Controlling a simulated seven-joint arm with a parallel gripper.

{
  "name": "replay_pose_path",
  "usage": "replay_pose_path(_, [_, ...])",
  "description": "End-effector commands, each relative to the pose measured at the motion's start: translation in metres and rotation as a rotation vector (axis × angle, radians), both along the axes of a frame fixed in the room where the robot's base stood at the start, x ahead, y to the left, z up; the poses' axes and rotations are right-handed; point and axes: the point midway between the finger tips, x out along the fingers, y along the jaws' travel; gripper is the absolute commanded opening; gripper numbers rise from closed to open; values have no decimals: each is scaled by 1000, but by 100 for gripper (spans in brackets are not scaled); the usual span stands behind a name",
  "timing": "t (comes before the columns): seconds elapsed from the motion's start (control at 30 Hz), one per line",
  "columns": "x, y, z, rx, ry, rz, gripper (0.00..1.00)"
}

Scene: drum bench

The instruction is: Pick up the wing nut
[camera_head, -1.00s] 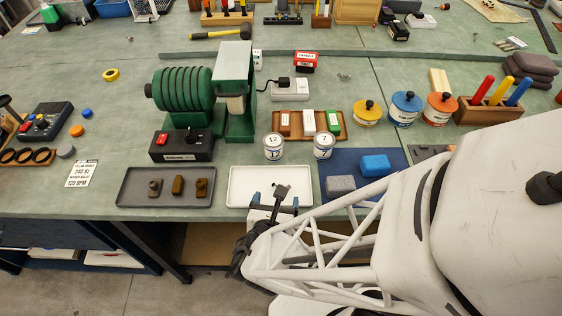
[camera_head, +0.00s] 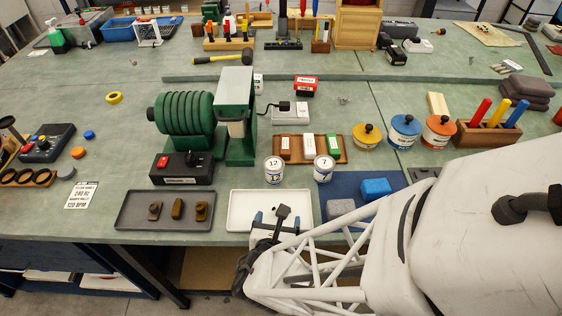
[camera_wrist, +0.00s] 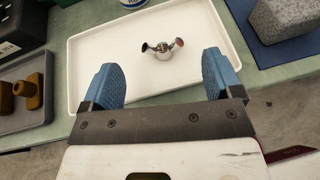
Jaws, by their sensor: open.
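The wing nut (camera_wrist: 163,48) is a small silvery metal piece with two wing tips, one dark and one reddish. It lies on the white tray (camera_wrist: 95,52) in the wrist view, near the tray's middle. The tray also shows in the head view (camera_head: 246,202), where I cannot make out the wing nut behind my gripper. My gripper (camera_wrist: 163,70) has two blue fingers spread wide apart with nothing between them. In the wrist view the wing nut is beyond the fingertips, roughly centred between them. In the head view my gripper (camera_head: 277,218) is over the tray's near edge.
A grey tray (camera_head: 128,221) with several small dark and brown pieces is left of the white tray. A blue mat (camera_head: 398,187) with a grey and a blue block is on the right. Labelled cans (camera_head: 274,171) stand just behind the white tray.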

Motion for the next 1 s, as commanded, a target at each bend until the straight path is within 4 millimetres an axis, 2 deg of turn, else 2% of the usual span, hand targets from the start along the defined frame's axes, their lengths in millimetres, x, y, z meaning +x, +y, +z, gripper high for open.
replay_pose_path(0.6, [34, -8, -13, 0, 1, -2, 85])
replay_pose_path(1.0, [40, -8, -15, 1, 0, 0, 85])
